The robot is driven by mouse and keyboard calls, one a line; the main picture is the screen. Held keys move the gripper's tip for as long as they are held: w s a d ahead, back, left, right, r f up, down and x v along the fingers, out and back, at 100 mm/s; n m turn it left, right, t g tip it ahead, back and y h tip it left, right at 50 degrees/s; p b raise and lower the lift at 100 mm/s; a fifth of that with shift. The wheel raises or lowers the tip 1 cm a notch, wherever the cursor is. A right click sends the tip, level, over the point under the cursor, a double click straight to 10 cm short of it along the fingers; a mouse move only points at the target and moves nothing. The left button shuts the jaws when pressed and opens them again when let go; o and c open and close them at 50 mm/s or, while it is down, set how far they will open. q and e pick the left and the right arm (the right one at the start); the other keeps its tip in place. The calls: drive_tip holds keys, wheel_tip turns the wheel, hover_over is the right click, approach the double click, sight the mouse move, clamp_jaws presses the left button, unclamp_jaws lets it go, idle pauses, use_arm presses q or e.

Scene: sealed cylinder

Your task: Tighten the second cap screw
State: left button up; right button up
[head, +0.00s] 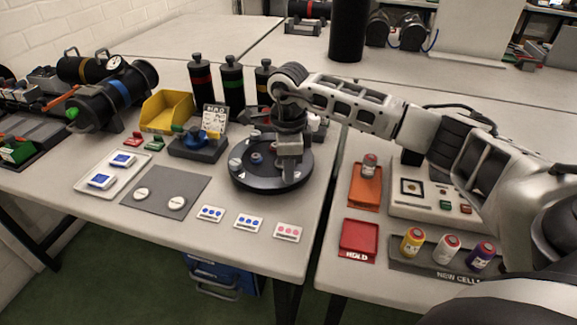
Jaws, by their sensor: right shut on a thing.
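A black round cap (270,180) lies flat on the left table, with white marks on its top. A small cap screw (256,158) with a bluish top shows on the left part of it. My right gripper (289,167) points down over the right part of the cap, its fingers low at the top face. It is shut on a cap screw there, which the fingers mostly hide. My left gripper is not in view.
Behind the cap stand several dark bottles (232,84), a yellow bin (166,111) and a blue-handled fixture (197,145). Small cards (248,222) lie along the front edge. A gap separates the right table, which holds a red tray (359,238) and a cell rack (430,265).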

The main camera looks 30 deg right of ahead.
drive_tip(key=m, duration=0.6)
drive_tip(key=shift+d+r+m, duration=0.1)
drive_tip(key=shift+r+m, duration=0.05)
drive_tip(key=shift+m, duration=0.15)
drive_tip(key=m, duration=0.3)
drive_tip(key=shift+w, duration=0.1)
drive_tip(key=m+p, duration=0.1)
drive_tip(key=m, duration=0.3)
drive_tip(key=shift+r, duration=0.1)
drive_tip(key=m+p, duration=0.1)
drive_tip(key=m, duration=0.3)
drive_tip(key=shift+r+m, duration=0.1)
drive_tip(key=shift+m, duration=0.2)
drive_tip(key=m+p, duration=0.1)
drive_tip(key=m, duration=0.3)
drive_tip(key=shift+w, duration=0.1)
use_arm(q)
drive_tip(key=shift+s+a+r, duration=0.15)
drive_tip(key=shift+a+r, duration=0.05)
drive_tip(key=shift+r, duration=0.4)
use_arm(e)
drive_tip(key=shift+m, duration=0.8)
